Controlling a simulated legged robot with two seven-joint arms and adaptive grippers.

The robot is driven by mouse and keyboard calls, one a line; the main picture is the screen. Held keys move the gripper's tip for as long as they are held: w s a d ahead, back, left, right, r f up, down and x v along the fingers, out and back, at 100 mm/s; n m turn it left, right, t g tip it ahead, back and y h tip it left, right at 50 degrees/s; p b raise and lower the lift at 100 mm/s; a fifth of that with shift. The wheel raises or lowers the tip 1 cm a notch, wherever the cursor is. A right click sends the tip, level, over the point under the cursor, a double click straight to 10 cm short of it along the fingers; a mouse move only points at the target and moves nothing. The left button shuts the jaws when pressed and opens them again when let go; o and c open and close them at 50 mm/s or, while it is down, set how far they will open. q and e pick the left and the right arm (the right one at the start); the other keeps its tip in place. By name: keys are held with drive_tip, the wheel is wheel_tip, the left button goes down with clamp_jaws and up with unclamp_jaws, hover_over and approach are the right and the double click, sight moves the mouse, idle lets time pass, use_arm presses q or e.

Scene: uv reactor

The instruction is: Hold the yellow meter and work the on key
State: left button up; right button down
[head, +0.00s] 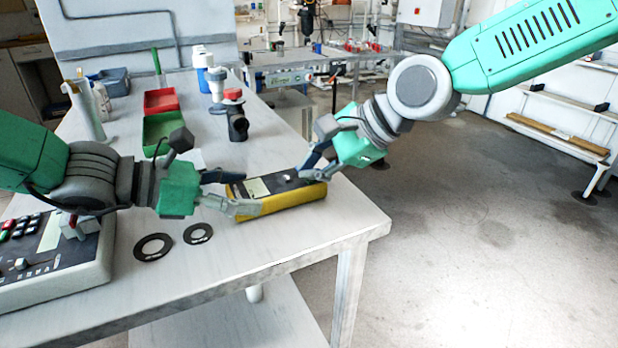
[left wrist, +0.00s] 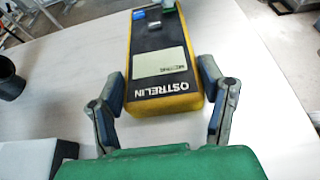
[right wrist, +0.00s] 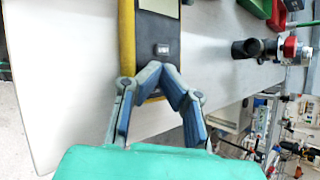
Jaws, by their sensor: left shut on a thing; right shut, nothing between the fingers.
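The yellow meter (head: 290,201) has a black face, a pale screen and a yellow rim, and lies on the white table near its right edge. My left gripper (head: 240,195) is shut on its near end, one finger along each side, as the left wrist view (left wrist: 160,95) shows. A blue key (left wrist: 138,14) and a grey key (left wrist: 153,26) are on the far part of the face. My right gripper (head: 305,172) is shut and empty over the far end. In the right wrist view its fingertips are close to a small light key (right wrist: 162,49); contact cannot be told.
Two black rings (head: 153,246) and a keypad device (head: 60,255) are on the table at left. Green (head: 163,132) and red (head: 160,100) bins and a dark pipe piece (head: 237,122) stand behind. The table's front right corner (head: 370,222) is clear.

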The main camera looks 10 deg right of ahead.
drive_tip(key=shift+r, duration=0.75)
drive_tip(key=shift+r, duration=2.5)
use_arm(q)
drive_tip(key=o, duration=1.5)
